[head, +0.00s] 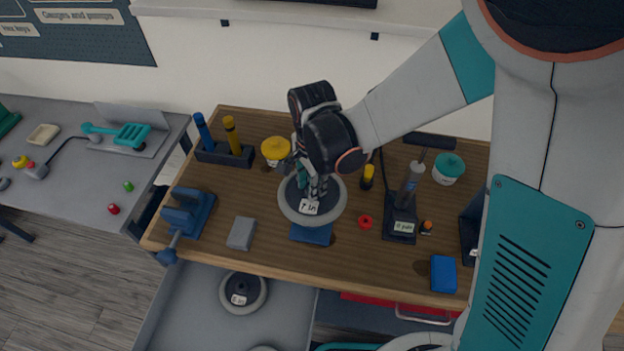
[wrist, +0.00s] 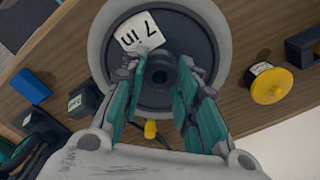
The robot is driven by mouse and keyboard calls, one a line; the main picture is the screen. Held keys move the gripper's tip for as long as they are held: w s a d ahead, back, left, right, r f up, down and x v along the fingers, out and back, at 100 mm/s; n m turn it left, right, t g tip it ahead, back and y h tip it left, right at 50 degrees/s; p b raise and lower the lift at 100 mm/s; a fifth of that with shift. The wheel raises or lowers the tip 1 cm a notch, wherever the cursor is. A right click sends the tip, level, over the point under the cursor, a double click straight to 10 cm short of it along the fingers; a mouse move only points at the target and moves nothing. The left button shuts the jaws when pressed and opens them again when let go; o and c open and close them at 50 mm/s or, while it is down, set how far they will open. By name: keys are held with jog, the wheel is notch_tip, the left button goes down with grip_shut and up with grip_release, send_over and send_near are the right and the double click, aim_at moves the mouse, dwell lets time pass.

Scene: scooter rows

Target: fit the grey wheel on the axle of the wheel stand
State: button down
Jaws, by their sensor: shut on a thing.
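A grey wheel (head: 335,212) with a dark centre and a white label is held over the middle of the bench. In the wrist view the wheel (wrist: 101,45) shows a "7 in" label, upside down. My gripper (head: 311,187) is shut on its hub from above; in the wrist view the fingers (wrist: 158,77) lie on either side of the hub. A blue base (head: 312,235), seemingly the wheel stand, sticks out below the wheel's front edge. Its axle is hidden, and I cannot tell whether the wheel touches it.
An open drawer (head: 178,310) below the bench holds another wheel (head: 243,291). A blue vise (head: 187,213), grey block (head: 241,233), red ring (head: 365,222), pump (head: 402,214), blue box (head: 443,273) and yellow-lidded tub (head: 275,149) surround the stand. A screwdriver rack (head: 224,154) stands back left.

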jog(key=shift+f, duration=0.55)
jog(key=shift+f+b, duration=0.3)
jog(key=shift+b, duration=0.7)
dwell(1.0)
jog(key=shift+f+b, duration=3.7)
jog(key=shift+f, duration=0.5)
dwell(0.3)
jog(key=c, duration=1.2)
grip_release()
jog(key=shift+o, duration=0.2)
jog(key=shift+r, duration=3.8)
